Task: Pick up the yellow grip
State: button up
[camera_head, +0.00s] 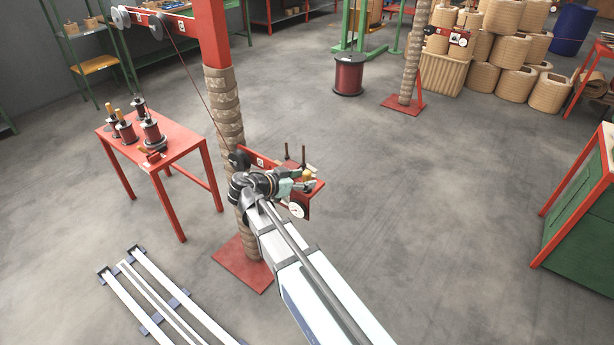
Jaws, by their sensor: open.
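A small yellow grip (308,174) shows at the red winding bracket (318,187) on the rope-wrapped column. My gripper (301,184) is at the end of my arm, beside the column and just left of the yellow grip. It is open, though its fingers are small and partly hidden in this view. I cannot tell whether the fingers touch the grip or lie around it. A white round dial (298,210) sits just below my gripper.
The rope-wrapped column (228,108) stands close left of my gripper. White rails (150,300) lie on the floor. Open floor (450,200) lies to the right, before a green cabinet (590,220).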

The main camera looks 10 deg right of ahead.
aim_at(307, 172)
jog(key=shift+x, duration=1)
grip_shut()
jog(key=shift+r, duration=0.2)
notch_tip(307, 172, up, 20)
jog(key=b, duration=0.3)
jog(key=shift+b, duration=0.3)
jog(key=shift+f, duration=0.15)
